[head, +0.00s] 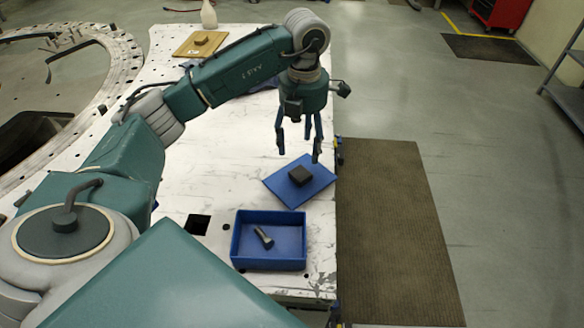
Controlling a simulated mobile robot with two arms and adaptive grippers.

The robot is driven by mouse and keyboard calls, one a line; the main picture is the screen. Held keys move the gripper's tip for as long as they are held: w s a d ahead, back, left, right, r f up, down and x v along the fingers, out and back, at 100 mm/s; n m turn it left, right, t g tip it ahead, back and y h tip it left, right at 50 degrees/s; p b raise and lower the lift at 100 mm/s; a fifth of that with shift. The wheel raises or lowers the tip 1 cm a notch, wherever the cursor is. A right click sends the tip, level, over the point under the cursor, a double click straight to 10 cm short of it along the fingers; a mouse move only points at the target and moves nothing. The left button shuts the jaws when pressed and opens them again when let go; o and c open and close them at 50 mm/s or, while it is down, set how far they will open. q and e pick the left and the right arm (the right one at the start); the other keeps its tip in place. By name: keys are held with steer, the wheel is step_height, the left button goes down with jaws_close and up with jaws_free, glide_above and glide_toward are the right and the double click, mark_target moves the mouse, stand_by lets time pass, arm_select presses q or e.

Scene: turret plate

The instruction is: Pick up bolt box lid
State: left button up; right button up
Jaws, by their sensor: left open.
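The bolt box lid (286,190) is a flat blue square with a dark block-like knob (300,175) on its middle. It lies at an angle on the table near the right edge. The open blue bolt box (268,265) stands just in front of it, with a grey bolt (264,238) lying inside. My left gripper (299,151) is open and empty, pointing down above the lid's far side, apart from the knob. My right gripper is out of view.
The white, scratched table (318,228) has a square hole and small round holes. A brown mat (395,230) lies on the floor at right.

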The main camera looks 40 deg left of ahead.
mark_target(301, 172)
arm_select(q)
steer(key=f, duration=0.1)
steer(key=f+p, duration=0.1)
steer(key=f, duration=0.1)
steer(key=shift+d+f, duration=0.3)
steer(key=shift+d, duration=0.05)
steer(key=shift+a+f, duration=0.15)
steer(key=shift+f, duration=0.15)
step_height(301, 172, down, 3)
steer(key=p, duration=0.3)
steer(key=shift+a+r, duration=0.15)
step_height(301, 172, down, 2)
steer(key=shift+w+f, duration=0.1)
steer(key=shift+f, duration=0.2)
jaws_close()
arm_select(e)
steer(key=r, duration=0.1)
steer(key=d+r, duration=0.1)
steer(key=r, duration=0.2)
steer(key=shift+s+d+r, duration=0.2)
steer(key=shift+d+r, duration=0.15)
